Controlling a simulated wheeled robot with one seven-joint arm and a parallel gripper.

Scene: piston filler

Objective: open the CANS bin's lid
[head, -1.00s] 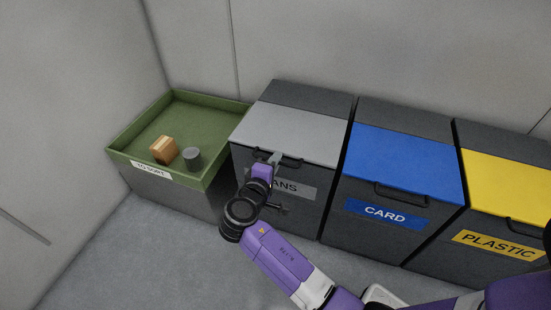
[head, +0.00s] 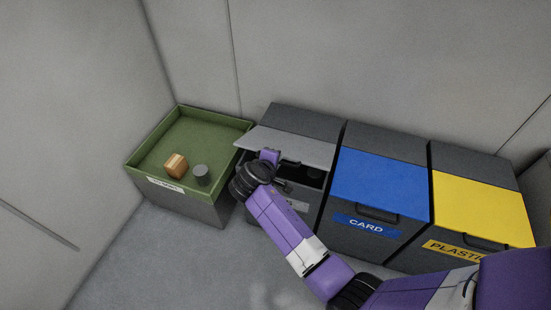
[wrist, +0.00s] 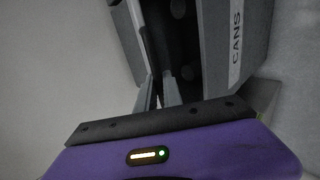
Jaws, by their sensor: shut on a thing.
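The CANS bin (head: 312,218) stands left of the blue-lidded bin. Its grey lid (head: 290,144) is raised part way at the front, and a dark opening shows under its front edge. My gripper (head: 279,160) is at the lid's front edge, shut on the lid's dark handle (head: 291,163), which it partly hides. My arm covers part of the bin's front and label. In the wrist view, the CANS label (wrist: 236,45) is on the bin's front at the right, and my gripper's fingers (wrist: 160,94) reach toward the lid edge beside the dark opening.
A green tray (head: 133,165) on a grey stand, with a wooden block (head: 176,166) and a grey can (head: 201,175), is left of the bin. The CARD bin (head: 378,182) and yellow PLASTIC bin (head: 480,205) stand right, lids shut. A wall is close behind.

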